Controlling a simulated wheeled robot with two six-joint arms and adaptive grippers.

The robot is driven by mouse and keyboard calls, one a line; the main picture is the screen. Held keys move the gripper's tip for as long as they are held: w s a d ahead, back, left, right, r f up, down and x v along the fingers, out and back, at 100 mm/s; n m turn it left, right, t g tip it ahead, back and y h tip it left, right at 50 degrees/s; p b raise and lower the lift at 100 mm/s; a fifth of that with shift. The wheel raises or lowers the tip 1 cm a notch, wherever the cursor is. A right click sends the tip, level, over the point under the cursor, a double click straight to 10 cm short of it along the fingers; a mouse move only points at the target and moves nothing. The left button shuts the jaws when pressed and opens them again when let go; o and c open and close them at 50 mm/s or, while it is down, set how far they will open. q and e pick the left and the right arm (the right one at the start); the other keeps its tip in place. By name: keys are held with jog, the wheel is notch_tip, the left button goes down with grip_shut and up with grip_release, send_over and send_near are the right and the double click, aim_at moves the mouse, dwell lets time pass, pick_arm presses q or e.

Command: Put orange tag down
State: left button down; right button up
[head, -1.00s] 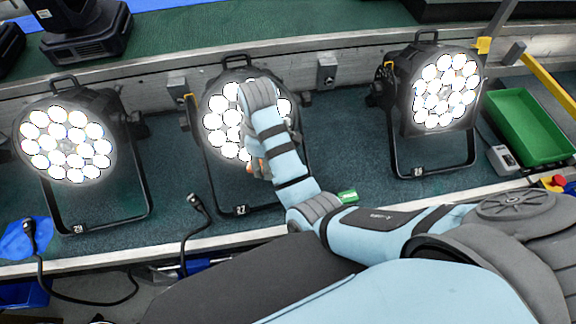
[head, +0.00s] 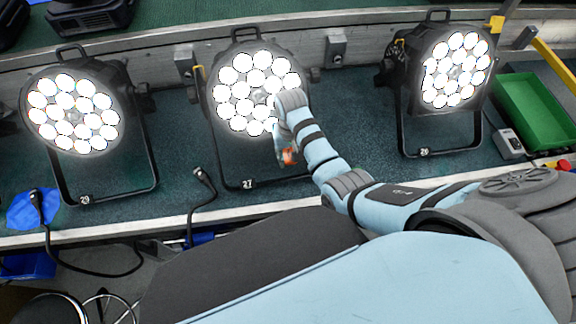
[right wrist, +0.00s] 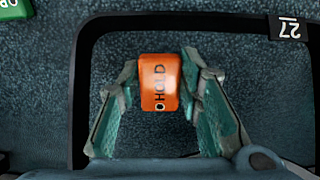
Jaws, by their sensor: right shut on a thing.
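The orange tag (right wrist: 160,82) is printed HOLD and sits between the two fingers of my right gripper (right wrist: 163,95) in the right wrist view. The gripper is shut on it. In the head view the orange tag (head: 289,156) shows as a small patch below my right wrist, in front of the middle par can (head: 250,85), marked 27. I cannot tell whether the tag touches the floor. My left gripper is out of view.
Lit par cans stand at left (head: 75,115) and right (head: 455,75), marked 29 and 26. A green tray (head: 540,110) is at the far right. A green tag (right wrist: 14,10) lies near the yoke. A cable connector (head: 204,178) lies at the stage edge.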

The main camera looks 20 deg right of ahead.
aim_at(290, 169)
notch_tip(290, 169, down, 5)
jog(key=shift+d+f+b, duration=0.1)
jog(key=shift+f+b, duration=0.05)
jog(key=shift+b, duration=0.7)
jog(key=o, duration=0.9)
jog(key=shift+o, duration=0.2)
